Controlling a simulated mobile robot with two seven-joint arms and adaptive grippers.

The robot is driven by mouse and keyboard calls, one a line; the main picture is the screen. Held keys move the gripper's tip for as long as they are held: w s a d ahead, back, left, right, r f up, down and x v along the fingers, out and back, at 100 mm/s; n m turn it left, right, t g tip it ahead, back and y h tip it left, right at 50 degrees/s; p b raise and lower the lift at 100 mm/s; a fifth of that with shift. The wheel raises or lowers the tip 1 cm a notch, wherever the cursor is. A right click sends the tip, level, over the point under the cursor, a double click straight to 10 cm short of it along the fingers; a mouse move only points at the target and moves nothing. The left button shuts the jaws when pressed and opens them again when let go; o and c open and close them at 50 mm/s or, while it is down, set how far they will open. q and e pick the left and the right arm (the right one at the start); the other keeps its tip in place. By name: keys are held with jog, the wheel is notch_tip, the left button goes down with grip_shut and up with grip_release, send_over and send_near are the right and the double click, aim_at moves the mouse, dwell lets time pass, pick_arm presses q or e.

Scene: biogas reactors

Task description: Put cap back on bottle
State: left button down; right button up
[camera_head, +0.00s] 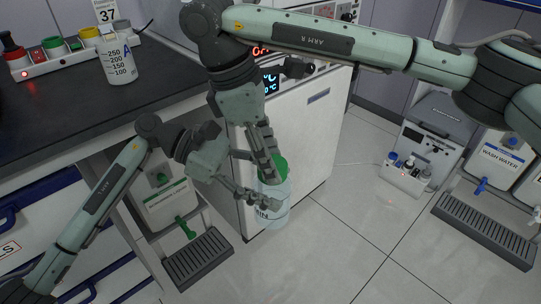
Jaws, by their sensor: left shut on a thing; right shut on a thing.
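A pale translucent bottle (273,214) with dark lettering ending in "IN" is held upright in mid-air, in front of the white cabinet. My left gripper (262,200) is shut on the bottle's side. A green cap (279,168) is right at the bottle's top. My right gripper (268,172) reaches down from above and is shut on the cap. The fingers hide part of the cap and the bottle's mouth, so I cannot tell whether the cap is seated or just above it.
The dark bench (60,115) at left bears a graduated bottle marked A (119,66) and a white rack (45,66) with coloured knobs. A drip grate (198,259) stands below left. Wash water containers (496,160) are at right.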

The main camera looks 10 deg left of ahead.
jog(key=o, duration=0.7)
jog(key=shift+r, duration=2.25)
jog(key=shift+c, duration=0.2)
